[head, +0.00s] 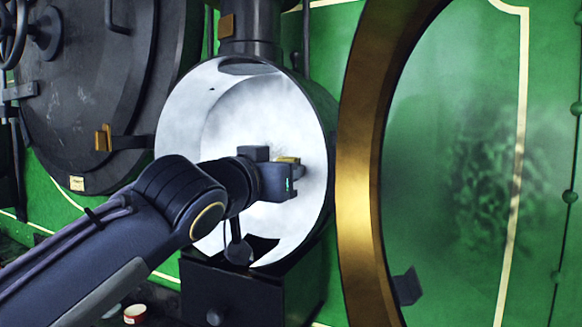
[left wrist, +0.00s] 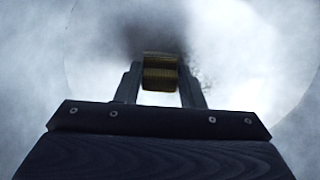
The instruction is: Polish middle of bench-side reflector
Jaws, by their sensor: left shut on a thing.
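The round reflector (head: 215,105) is a shiny pale bowl inside a dark lamp housing, in the middle of the head view. Its surface looks cloudy, with whitish smears. My left gripper (head: 290,173) reaches into the bowl, right of its middle. It is shut on a small yellow-brown block (head: 288,160), perhaps a polishing pad. In the left wrist view the block (left wrist: 160,73) sits between the two fingers, in front of the cloudy reflector (left wrist: 250,50). A dark smudge or shadow shows around the block. Whether the block touches the surface I cannot tell. My right gripper is not in view.
A brass-edged ring (head: 357,180) stands open just right of the lamp. A dark round door (head: 100,80) with a brass-tipped latch is at the left. A green panel (head: 440,110) fills the right. A small red-and-white tin (head: 134,314) sits at the lower left.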

